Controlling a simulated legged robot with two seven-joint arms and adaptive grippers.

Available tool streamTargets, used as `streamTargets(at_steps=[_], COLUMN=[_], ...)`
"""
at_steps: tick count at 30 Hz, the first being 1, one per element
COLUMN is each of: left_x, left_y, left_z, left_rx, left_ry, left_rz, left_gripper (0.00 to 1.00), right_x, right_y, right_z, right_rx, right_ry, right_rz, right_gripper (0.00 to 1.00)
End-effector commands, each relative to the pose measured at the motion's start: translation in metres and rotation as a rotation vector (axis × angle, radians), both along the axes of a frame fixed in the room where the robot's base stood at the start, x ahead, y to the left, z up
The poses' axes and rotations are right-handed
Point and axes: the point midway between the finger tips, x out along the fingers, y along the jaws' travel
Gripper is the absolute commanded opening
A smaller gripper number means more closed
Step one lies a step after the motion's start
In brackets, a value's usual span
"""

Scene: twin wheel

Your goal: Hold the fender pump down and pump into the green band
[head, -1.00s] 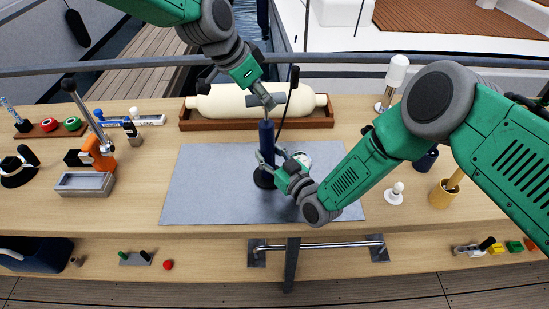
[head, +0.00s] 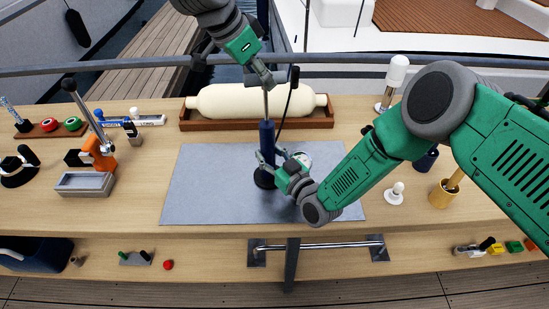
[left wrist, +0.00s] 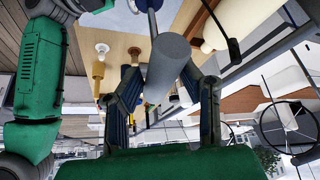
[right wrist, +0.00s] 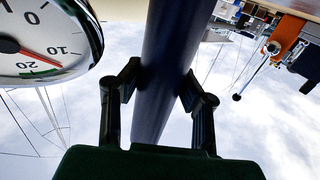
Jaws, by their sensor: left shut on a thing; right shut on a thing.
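The fender pump's dark blue barrel (head: 267,142) stands upright on a grey mat (head: 205,180). My left gripper (head: 265,78) is shut on the pump's grey handle (left wrist: 168,65) above the barrel, with a length of thin rod exposed below. My right gripper (head: 268,160) is shut around the lower barrel, which also shows in the right wrist view (right wrist: 170,70). The white gauge (right wrist: 45,35) shows a red needle between the 10 and 20 marks; green marking shows near 20. The cream fender (head: 240,101) lies in a wooden tray (head: 187,122) behind the pump.
A black hose (head: 289,98) rises beside the pump rod. An orange-handled tool stand (head: 97,155) is left; a small white knob (head: 396,193) and a yellow cup (head: 442,194) are right. A rail (head: 150,67) runs behind. Bare table lies between.

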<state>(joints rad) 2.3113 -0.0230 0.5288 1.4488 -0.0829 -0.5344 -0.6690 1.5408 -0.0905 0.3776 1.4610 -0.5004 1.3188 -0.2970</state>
Motion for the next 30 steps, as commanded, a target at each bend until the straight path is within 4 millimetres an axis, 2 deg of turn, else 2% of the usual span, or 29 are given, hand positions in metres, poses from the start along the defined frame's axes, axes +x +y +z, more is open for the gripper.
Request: streamTargets(at_steps=[1, 30], left_x=[0.001, 0.0], left_y=[0.0, 0.001], left_z=[-0.004, -0.065], left_rx=[0.0, 0.002], left_ry=[0.0, 0.003], left_rz=[0.003, 0.004], left_gripper=[0.04, 0.04], right_x=[-0.005, -0.005], right_y=[0.001, 0.002], right_z=[-0.006, -0.006], right_rx=[-0.005, -0.004], right_ry=[0.013, 0.013], right_rz=[0.006, 0.007], right_gripper=[0.0, 0.0])
